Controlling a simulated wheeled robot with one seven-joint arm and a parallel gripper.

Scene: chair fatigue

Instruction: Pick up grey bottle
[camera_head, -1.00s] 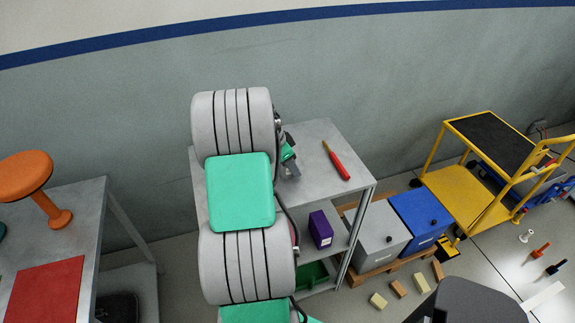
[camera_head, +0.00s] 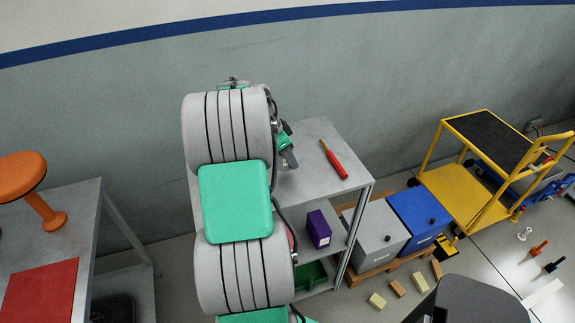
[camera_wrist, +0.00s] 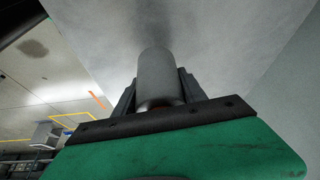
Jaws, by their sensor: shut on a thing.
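In the head view my gripper (camera_head: 289,156) shows in part beside my arm, over the left part of the grey shelf table (camera_head: 310,180). I cannot tell whether the bottle still touches the table top.
A red-handled screwdriver (camera_head: 336,162) lies on the table's right side. A purple box (camera_head: 318,229) stands on the lower shelf. Grey (camera_head: 378,240) and blue (camera_head: 418,218) bins and a yellow cart (camera_head: 460,190) stand to the right.

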